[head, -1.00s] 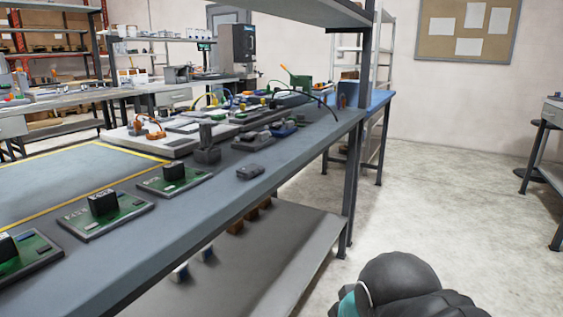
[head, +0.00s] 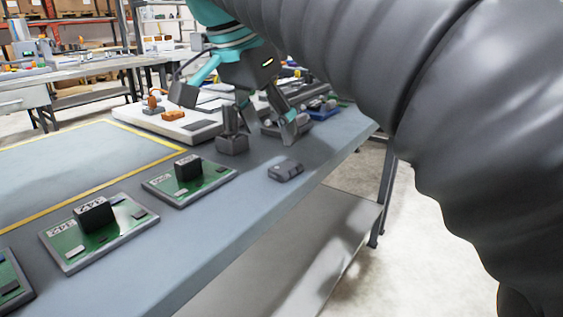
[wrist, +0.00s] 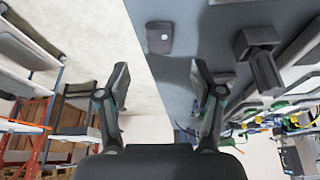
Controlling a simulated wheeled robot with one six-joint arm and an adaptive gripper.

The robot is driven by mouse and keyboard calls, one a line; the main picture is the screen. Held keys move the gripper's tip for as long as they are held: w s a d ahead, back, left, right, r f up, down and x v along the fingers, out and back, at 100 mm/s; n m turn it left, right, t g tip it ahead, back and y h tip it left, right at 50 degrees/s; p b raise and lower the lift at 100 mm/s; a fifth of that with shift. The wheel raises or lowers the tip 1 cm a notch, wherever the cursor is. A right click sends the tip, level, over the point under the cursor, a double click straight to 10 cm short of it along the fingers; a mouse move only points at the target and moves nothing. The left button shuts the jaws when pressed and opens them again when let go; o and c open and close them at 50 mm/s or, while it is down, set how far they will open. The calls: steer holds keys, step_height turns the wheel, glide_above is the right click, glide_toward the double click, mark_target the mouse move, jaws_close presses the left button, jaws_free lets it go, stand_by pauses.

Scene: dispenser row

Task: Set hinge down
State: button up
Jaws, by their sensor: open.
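In the wrist view my gripper (wrist: 160,80) straddles the bench edge. Whether a finger touches the leaf cannot be told.
A small flat dark grey part (head: 285,170) lies near the bench edge; it also shows in the wrist view (wrist: 159,38). Green boards with black blocks (head: 98,232) line the front. A yellow-bordered area (head: 60,172) is clear. A white tray (head: 180,124) stands behind.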

mark_target(284, 167)
steer(key=shift+x, duration=1.35)
steer(key=shift+b+x, duration=0.35)
steer(key=shift+x, duration=1.95)
steer(key=shift+s+a, duration=0.1)
steer(key=shift+s, duration=0.05)
jaws_close()
